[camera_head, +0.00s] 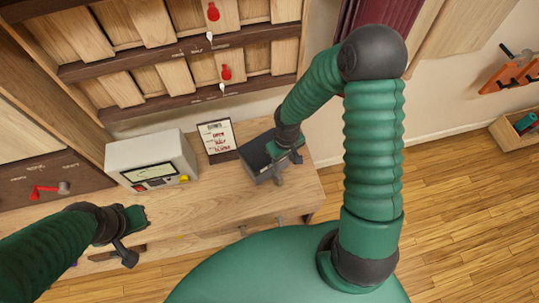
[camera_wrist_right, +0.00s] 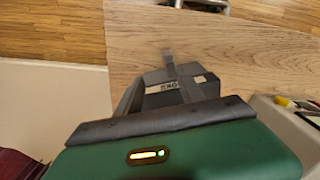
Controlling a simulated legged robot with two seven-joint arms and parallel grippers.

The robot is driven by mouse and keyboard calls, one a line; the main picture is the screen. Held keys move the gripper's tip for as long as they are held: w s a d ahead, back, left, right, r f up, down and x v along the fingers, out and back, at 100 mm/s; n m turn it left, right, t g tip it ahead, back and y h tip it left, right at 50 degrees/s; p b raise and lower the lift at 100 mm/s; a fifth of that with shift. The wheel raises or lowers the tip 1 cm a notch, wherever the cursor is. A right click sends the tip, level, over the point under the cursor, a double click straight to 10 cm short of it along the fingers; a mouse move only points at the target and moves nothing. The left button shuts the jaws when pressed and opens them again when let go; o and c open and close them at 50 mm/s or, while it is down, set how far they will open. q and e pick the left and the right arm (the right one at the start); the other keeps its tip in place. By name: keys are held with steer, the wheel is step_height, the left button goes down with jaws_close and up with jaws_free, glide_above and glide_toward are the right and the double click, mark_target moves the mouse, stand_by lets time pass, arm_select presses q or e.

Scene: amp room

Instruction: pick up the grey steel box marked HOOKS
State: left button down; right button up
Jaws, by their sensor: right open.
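The grey steel box (camera_head: 254,158) stands on the wooden bench near its right end, at the back. In the right wrist view the box (camera_wrist_right: 205,90) shows a pale label with part of its lettering readable; my own green wrist hides its near part. My right gripper (camera_head: 283,168) is open at the right side of the box, very close to it. I cannot tell whether a finger touches it. My left gripper (camera_head: 130,242) hangs near the bench's front left edge, away from the box; its jaw state is unclear.
A white device with a small screen (camera_head: 150,158) stands left on the bench (camera_head: 215,205). A framed handwritten sign (camera_head: 217,139) leans between it and the box. The bench front is mostly clear.

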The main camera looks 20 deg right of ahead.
mark_target(277, 173)
steer(key=a+f, duration=0.1)
steer(key=f, duration=0.2)
steer(key=w+a+f, duration=0.1)
steer(key=shift+a+f, duration=0.25)
steer(key=shift+a, duration=0.1)
steer(key=shift+s+a+f, duration=0.1)
steer(key=shift+a+f, duration=0.15)
steer(key=shift+f, duration=0.05)
steer(key=f, duration=0.3)
steer(key=shift+d, duration=0.3)
steer(key=shift+d+f, duration=0.65)
steer(key=shift+f, duration=0.3)
steer(key=shift+w+f, duration=0.1)
steer(key=shift+w, duration=0.15)
steer(key=shift+a, duration=0.35)
steer(key=shift+c, duration=1.2)
steer(key=shift+s+a+r, duration=0.15)
steer(key=shift+a+r, duration=0.15)
steer(key=shift+a, duration=0.15)
steer(key=c, duration=0.5)
steer(key=shift+a, duration=0.1)
steer(key=shift+c, duration=1.1)
steer(key=shift+d, duration=0.3)
jaws_close()
steer(key=shift+d+f, duration=0.1)
steer(key=shift+d, duration=0.2)
arm_select(q)
steer(key=shift+w+a+f, duration=0.15)
steer(key=shift+a+f, duration=0.05)
steer(key=shift+a, duration=0.75)
